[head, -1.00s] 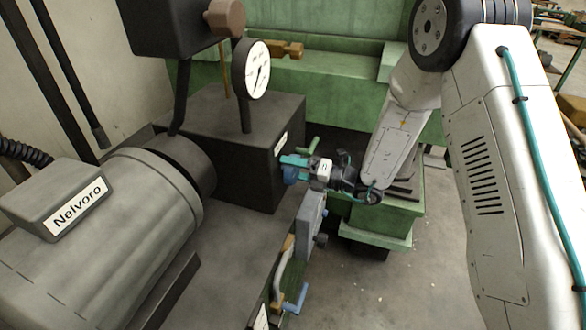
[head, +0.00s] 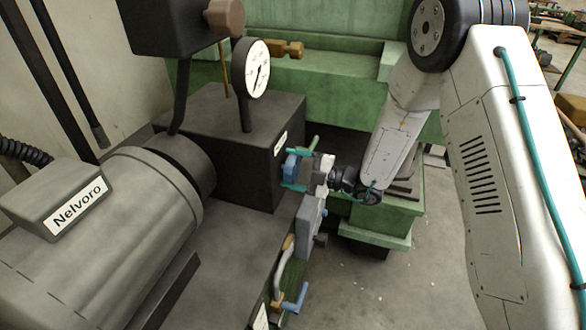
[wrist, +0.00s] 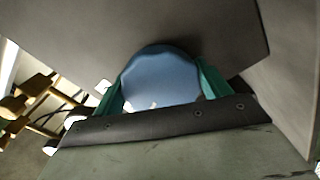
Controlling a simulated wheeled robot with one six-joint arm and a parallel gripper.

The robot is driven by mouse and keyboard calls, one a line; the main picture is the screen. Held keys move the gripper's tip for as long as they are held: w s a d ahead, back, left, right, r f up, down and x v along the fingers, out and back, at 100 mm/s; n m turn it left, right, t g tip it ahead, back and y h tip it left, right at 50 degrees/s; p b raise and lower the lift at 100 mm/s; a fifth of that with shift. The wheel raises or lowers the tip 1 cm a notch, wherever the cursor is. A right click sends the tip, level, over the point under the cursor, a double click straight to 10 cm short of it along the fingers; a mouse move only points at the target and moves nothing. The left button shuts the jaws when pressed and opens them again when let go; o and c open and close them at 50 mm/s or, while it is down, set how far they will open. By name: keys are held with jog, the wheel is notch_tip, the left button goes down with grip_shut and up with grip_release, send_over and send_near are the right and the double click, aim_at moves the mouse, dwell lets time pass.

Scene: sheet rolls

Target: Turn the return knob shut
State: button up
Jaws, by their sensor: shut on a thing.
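The return knob is a blue, faceted round knob (head: 290,166) on the right-hand face of the dark block (head: 240,125) in the head view. In the wrist view the blue knob (wrist: 160,75) fills the space between two teal fingers. My gripper (head: 296,170) is shut on the knob, one finger on each side of it. In the wrist view my gripper (wrist: 160,90) hides the knob's lower part. I cannot see a mark on the knob that tells how far it is turned.
A round gauge (head: 253,68) stands above the block. A grey motor labelled Nelvoro (head: 110,230) lies at left. A grey box (head: 309,218) and a blue lever (head: 297,299) are below. Floor is clear at lower right.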

jog(key=m, duration=0.5)
jog(key=shift+d, duration=0.1)
dwell(0.4)
jog(key=o, duration=1)
jog(key=shift+f, duration=0.1)
jog(key=v, duration=0.7)
jog(key=shift+s+d, duration=0.1)
jog(key=shift+d, duration=0.2)
